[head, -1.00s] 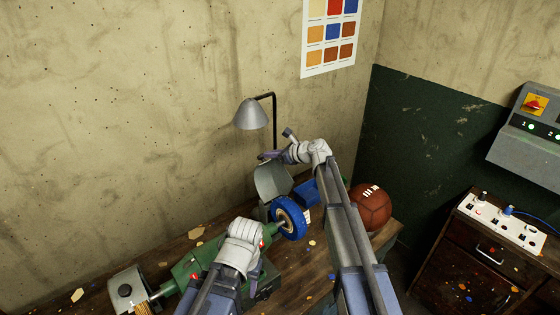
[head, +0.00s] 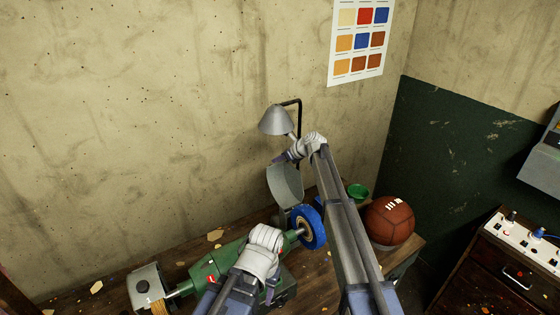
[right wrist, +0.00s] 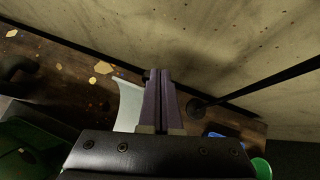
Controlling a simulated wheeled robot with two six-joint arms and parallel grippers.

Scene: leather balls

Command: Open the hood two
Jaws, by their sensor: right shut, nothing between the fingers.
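A green polishing machine (head: 215,263) stands on the workbench, with a blue wheel (head: 313,228) at its right end. A grey curved hood (head: 285,183) stands up behind and above the blue wheel. My right gripper (head: 283,158) is at the hood's upper edge, its purple fingers partly turned from view. In the right wrist view the fingers (right wrist: 158,100) are shut and empty, close beside the pale hood (right wrist: 129,106); contact cannot be told. Another grey hood (head: 146,285) covers the brush at the machine's left end.
A grey lamp (head: 276,121) stands behind the hood, close to my right gripper. A brown ball (head: 390,220) and a green bowl (head: 358,191) are at the bench's right end. A control box (head: 515,232) sits on a cabinet further right.

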